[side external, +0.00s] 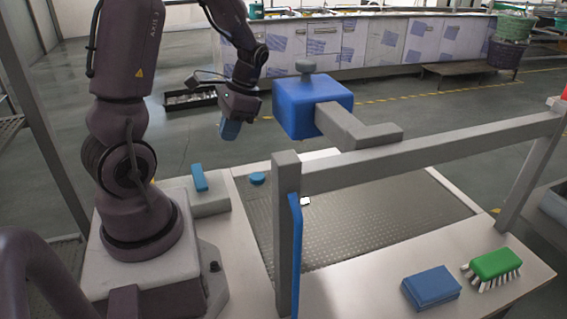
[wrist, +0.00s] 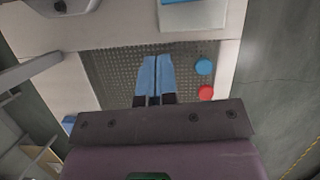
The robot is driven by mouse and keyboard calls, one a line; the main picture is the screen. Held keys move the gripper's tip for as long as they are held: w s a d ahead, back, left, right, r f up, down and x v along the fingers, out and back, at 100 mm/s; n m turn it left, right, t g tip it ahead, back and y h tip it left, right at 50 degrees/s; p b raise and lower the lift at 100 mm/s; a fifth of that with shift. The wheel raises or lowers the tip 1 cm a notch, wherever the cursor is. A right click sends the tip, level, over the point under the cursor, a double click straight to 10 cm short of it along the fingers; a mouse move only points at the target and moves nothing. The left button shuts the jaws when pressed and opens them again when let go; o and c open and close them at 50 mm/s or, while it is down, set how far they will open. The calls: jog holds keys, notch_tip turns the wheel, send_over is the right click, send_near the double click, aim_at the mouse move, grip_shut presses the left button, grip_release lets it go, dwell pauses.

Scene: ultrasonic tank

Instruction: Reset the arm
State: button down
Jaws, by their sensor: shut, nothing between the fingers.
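My gripper (side external: 230,129) has blue fingers and hangs in the air, pointing down, left of a blue box-shaped head. In the wrist view, the two blue fingers of my gripper (wrist: 156,60) lie side by side, shut with nothing between them. They are above the dark textured tank floor. My arm stands upright at the left of the side view and reaches over toward the tank.
A blue disc (wrist: 204,66) and a red disc (wrist: 206,92) lie there. A blue sponge (side external: 432,287) and green brush (side external: 495,263) lie on the front ledge.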

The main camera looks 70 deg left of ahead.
jog(key=d+r+t, duration=0.5)
jog(key=d+r, duration=0.2)
jog(key=d, duration=0.3)
jog(key=w+d+r+m+t, duration=0.1)
jog(key=d+r+t, duration=0.4)
jog(key=d+r, duration=0.3)
jog(key=shift+d+r, duration=0.2)
jog(key=shift+d, duration=0.95)
